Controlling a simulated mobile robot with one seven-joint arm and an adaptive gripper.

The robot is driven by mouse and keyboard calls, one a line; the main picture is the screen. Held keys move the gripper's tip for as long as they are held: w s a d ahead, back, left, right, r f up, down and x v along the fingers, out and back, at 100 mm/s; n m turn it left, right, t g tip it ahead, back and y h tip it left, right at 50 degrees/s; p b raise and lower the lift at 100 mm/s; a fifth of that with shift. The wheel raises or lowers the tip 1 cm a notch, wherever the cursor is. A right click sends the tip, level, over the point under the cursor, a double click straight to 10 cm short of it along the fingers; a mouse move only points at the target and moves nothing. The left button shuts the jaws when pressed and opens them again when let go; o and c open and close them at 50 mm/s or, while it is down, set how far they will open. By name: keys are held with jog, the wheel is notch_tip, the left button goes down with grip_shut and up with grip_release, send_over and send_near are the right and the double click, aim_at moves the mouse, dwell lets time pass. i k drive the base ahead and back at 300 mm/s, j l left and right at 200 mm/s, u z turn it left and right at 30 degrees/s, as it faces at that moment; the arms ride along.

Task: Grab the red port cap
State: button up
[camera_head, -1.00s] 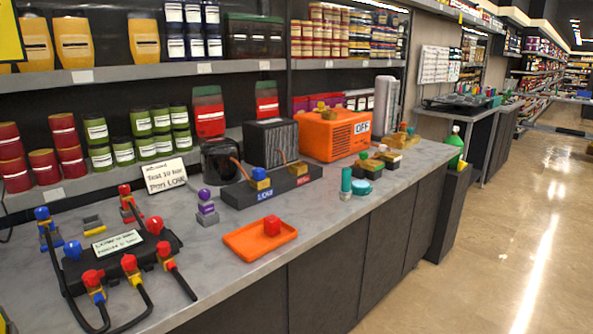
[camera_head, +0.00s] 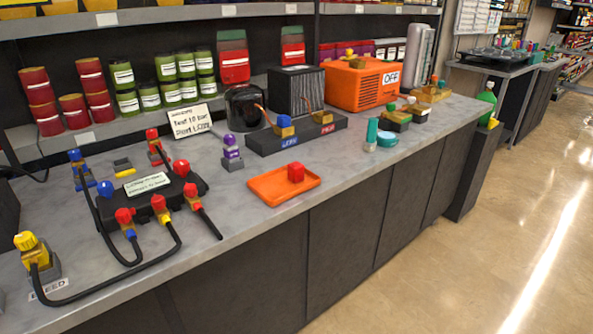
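A small red cap-like piece (camera_head: 296,172) sits on the orange tray (camera_head: 262,187) near the front edge of the counter. Other red pieces are knobs or caps on the hose manifold (camera_head: 148,188) at the left; one red knob (camera_head: 124,216) is at its front. The vacuum pump unit (camera_head: 297,92) stands on a dark base behind the tray, with a blue-topped brass fitting (camera_head: 283,126) and a bare-looking brass fitting (camera_head: 321,117) above a red label. My gripper is not in view.
A purple-topped fitting (camera_head: 231,152) stands left of the tray. Teal containers (camera_head: 371,134) stand to its right. A yellow-knobbed valve (camera_head: 32,250) is at the left front. A handwritten sign (camera_head: 190,121) leans behind. The floor (camera_head: 480,230) at the right is clear.

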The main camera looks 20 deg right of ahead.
aim_at(295, 169)
jog(key=i+l, duration=0.1)
jog(key=l, duration=0.6)
jog(key=i+l, duration=0.1)
jog(key=l, duration=0.6)
